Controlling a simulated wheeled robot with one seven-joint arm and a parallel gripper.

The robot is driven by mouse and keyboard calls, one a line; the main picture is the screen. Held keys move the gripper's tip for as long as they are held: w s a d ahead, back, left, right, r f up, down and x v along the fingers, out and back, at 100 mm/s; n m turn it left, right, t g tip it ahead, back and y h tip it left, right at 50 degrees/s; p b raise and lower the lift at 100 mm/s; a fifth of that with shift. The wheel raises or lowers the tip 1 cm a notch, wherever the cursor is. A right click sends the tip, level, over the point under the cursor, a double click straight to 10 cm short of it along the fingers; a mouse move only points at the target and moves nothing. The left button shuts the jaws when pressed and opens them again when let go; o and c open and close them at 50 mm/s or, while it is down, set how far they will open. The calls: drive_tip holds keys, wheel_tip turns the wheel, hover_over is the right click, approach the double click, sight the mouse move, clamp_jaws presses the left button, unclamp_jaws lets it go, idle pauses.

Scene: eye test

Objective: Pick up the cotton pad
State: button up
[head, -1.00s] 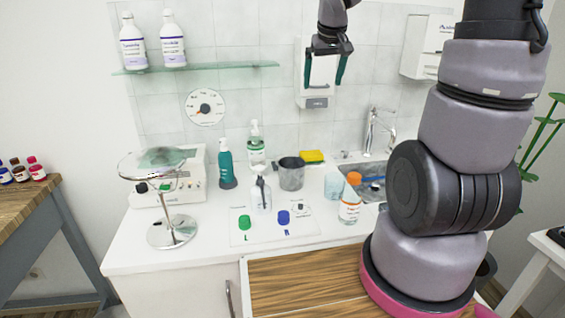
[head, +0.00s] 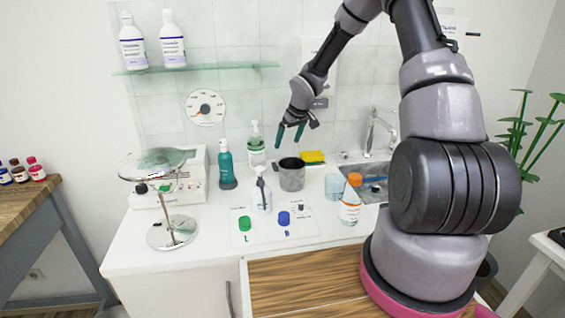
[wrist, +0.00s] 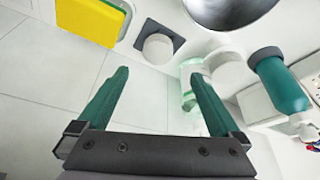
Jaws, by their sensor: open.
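My gripper (head: 289,136) is open and empty, pointing down above the back of the counter, behind the grey mug (head: 291,175). In the wrist view its green fingers (wrist: 159,75) are spread wide. Just beyond them, a white round pad-like thing (wrist: 158,48) lies on a dark square. A second white round thing (wrist: 225,68) shows to its right, near the teal bottle (wrist: 279,85). I cannot tell for sure which is the cotton pad. In the head view the dark square and its white round thing are hidden, apparently by the mug.
The yellow sponge (head: 313,157) lies right of the mug, near the sink (head: 372,172). A clear green-labelled pump bottle (head: 256,145) and the teal bottle (head: 227,165) stand to the left. The tiled wall is close behind.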

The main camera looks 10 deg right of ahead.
drive_tip(key=x, duration=0.9)
drive_tip(key=shift+w+d+f, duration=0.1)
drive_tip(key=shift+w+f, duration=0.05)
drive_tip(key=shift+f, duration=0.15)
drive_tip(key=c, duration=1.5)
drive_tip(key=shift+s+r, duration=0.35)
drive_tip(key=shift+r, duration=0.05)
wheel_tip(320, 180, up, 11)
drive_tip(key=s, duration=1.9)
drive_tip(key=shift+s+f, duration=0.15)
